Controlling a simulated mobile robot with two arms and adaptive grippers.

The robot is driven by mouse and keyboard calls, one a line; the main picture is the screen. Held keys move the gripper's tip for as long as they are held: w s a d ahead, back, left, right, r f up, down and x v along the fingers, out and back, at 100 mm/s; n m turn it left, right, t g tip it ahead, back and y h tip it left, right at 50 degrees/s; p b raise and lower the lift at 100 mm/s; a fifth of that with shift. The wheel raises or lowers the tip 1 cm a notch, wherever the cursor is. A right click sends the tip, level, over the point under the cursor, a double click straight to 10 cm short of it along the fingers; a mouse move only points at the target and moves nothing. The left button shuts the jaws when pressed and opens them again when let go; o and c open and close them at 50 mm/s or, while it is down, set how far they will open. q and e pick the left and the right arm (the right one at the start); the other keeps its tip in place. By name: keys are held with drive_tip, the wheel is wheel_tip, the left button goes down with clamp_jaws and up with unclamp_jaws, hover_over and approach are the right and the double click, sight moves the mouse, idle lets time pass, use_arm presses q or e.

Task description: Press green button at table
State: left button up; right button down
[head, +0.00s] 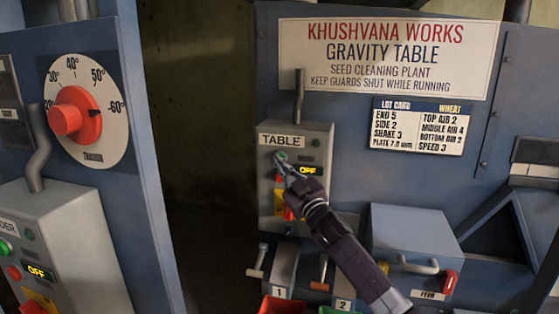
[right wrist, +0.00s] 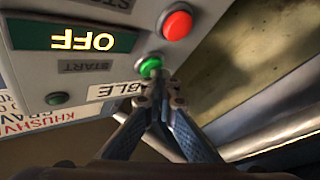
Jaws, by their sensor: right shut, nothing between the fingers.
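The TABLE control box (head: 323,134) is a grey box on the blue machine panel. Its green button (head: 281,156) shows just above my right fingertips, and in the right wrist view (right wrist: 144,63) it lies right at the tips, partly covered by them. My right gripper (head: 284,168) is shut and empty, pointing at the button; I cannot tell whether it touches it. The box's display (head: 308,170) reads OFF, also in the right wrist view (right wrist: 89,41), which is upside down. My left gripper is not in view.
A red button (right wrist: 177,25) sits beside the green one. A small dark green lamp (head: 316,143) is on the same box. Another control box (head: 58,235) and a red dial knob (head: 75,113) are at left. Below are levers and a drawer-like box (head: 412,228).

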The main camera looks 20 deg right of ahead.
drive_tip(key=shift+w+d, duration=0.15)
idle(0.5)
drive_tip(key=shift+s+a, duration=0.5)
drive_tip(key=shift+s, duration=0.25)
drive_tip(key=shift+a, duration=0.1)
drive_tip(key=s+a, duration=0.1)
drive_tip(key=s+p, duration=0.1)
drive_tip(key=s+a, duration=0.1)
drive_tip(key=s, duration=0.1)
drive_tip(key=shift+a, duration=0.3)
drive_tip(key=shift+f, duration=0.15)
idle(0.4)
